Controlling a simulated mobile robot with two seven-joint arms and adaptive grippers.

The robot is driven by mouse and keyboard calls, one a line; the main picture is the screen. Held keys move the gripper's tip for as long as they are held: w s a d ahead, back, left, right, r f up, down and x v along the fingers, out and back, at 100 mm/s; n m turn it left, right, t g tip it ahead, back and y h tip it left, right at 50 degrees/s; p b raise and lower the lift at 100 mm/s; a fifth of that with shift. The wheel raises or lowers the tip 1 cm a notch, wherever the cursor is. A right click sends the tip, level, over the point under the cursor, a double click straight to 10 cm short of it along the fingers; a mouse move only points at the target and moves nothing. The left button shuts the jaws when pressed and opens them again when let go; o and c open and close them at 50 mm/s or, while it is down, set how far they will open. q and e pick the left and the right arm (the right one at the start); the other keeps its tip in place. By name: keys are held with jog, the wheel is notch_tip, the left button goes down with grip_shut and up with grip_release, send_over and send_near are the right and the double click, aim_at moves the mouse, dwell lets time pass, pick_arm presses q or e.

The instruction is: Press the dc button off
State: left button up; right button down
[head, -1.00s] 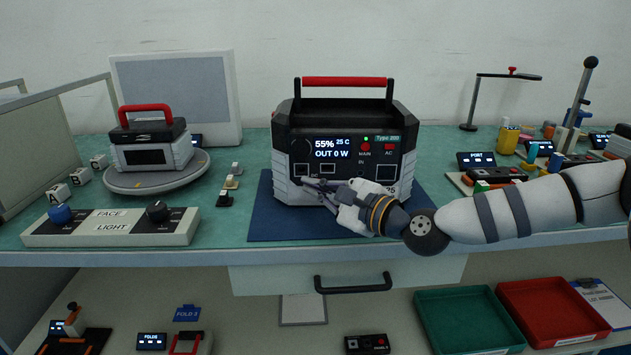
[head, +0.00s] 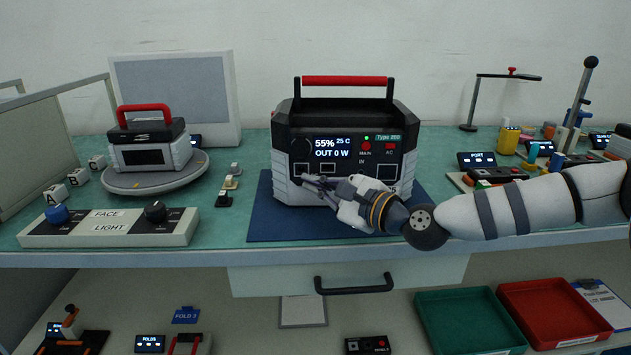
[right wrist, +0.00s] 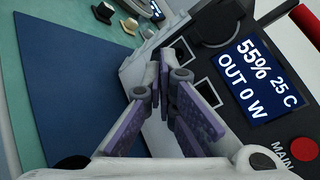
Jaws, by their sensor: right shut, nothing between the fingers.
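The power station (head: 345,115) is black and grey with a red handle and stands upright on a blue mat. Its screen (head: 331,148) reads 55%, 25 C and OUT 0 W. A red MAIN button (head: 366,146) with a green light above it and a red AC button (head: 389,147) sit right of the screen. I cannot make out a DC button. My right gripper (head: 306,181) is shut and empty at the lower left of the front panel. In the right wrist view its fingertips (right wrist: 171,76) are beside dark square sockets (right wrist: 207,92); I cannot tell whether they touch.
A smaller unit with a red handle (head: 146,107) sits on a round turntable at left. A FACE LIGHT control box (head: 110,227) lies at the front left. Small blocks (head: 229,183) stand left of the blue mat (head: 262,225). A drawer (head: 350,275) is below.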

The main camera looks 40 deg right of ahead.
pick_arm(q)
jog(key=shift+w+r, duration=0.15)
jog(key=shift+r, duration=0.05)
pick_arm(e)
jog(key=shift+s+a, duration=0.3)
jog(key=shift+s, duration=0.15)
jog(key=s+a+p, duration=0.1)
jog(key=s, duration=0.1)
jog(key=s+a, duration=0.2)
jog(key=shift+r+p, duration=0.15)
jog(key=shift+p, duration=0.25)
pick_arm(q)
jog(key=shift+w+r+t, duration=0.3)
jog(key=shift+w+r, duration=0.4)
jog(key=shift+r, duration=0.1)
pick_arm(e)
jog(key=shift+s+a, duration=0.25)
jog(key=shift+s, duration=0.2)
pick_arm(q)
jog(key=shift+w+r+p, duration=0.25)
jog(key=shift+r+p, duration=0.05)
pick_arm(e)
jog(key=s+a, duration=0.4)
jog(key=s, duration=0.2)
jog(key=shift+s+a, duration=0.25)
jog(key=shift+a, duration=0.05)
